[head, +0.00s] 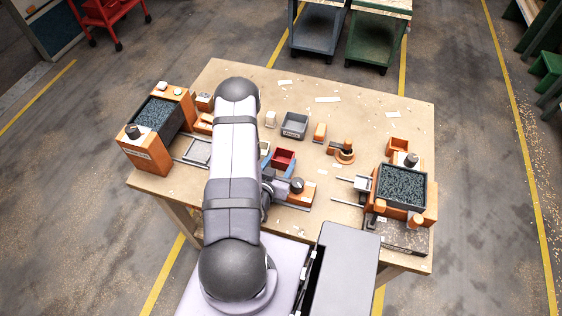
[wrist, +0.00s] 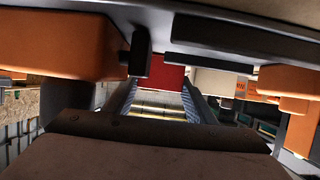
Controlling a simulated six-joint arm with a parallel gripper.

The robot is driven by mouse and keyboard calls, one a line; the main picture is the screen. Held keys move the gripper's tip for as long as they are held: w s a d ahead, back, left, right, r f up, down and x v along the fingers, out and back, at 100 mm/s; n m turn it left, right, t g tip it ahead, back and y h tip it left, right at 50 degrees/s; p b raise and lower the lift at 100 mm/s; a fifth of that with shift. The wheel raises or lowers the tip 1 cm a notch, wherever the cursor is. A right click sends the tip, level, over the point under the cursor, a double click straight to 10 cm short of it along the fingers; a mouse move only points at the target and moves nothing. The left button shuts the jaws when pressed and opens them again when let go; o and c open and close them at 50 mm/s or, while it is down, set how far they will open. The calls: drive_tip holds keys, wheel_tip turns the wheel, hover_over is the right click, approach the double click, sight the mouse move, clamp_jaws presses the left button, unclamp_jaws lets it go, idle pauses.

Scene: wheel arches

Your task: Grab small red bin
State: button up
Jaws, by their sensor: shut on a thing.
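The small red bin (head: 283,158) is near the middle of the table, just right of my arm in the head view. My gripper (head: 280,173) is at its near side, partly hidden by my arm. In the wrist view a red wall of the bin (wrist: 168,77) shows in the centre, beside dark gripper parts. My gripper is shut on the bin. The contact itself is mostly hidden, and I cannot tell whether the bin is off the table.
A grey bin (head: 294,124) stands behind the red one. Orange machines with dark granule-filled hoppers stand at the left (head: 157,118) and right (head: 402,185). An orange block (head: 319,131) and a round orange fixture (head: 344,153) are close by. The table's back right is mostly clear.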

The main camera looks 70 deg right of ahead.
sight(280, 162)
wheel_tip(280, 162, up, 9)
drive_tip(key=shift+p, duration=0.45)
drive_tip(key=shift+r+p, duration=0.4)
drive_tip(key=shift+p, duration=0.05)
